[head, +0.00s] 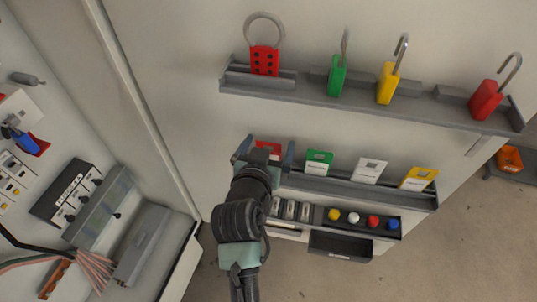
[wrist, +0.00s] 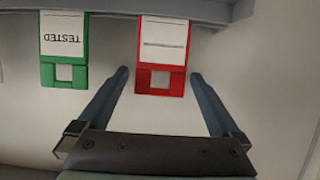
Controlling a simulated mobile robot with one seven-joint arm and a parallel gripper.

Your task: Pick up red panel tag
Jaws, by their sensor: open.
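The red panel tag (wrist: 161,60) stands in the tag rack, with a white label and a square hole at its end. In the wrist view it lies between the two fingers of my gripper (wrist: 161,80), with a gap on each side. My gripper is open and holds nothing. In the head view my gripper (head: 263,155) is at the left end of the middle rack, and only part of the red tag (head: 268,149) shows between the fingers. The rest is hidden by my arm.
A green tag (head: 319,160), a white tag (head: 368,170) and a yellow tag (head: 418,178) stand along the same rack (head: 330,187). Above, a shelf (head: 365,108) holds padlocks and a red hasp (head: 265,60). Below is a tray with coloured knobs (head: 353,219). An open electrical cabinet is at left.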

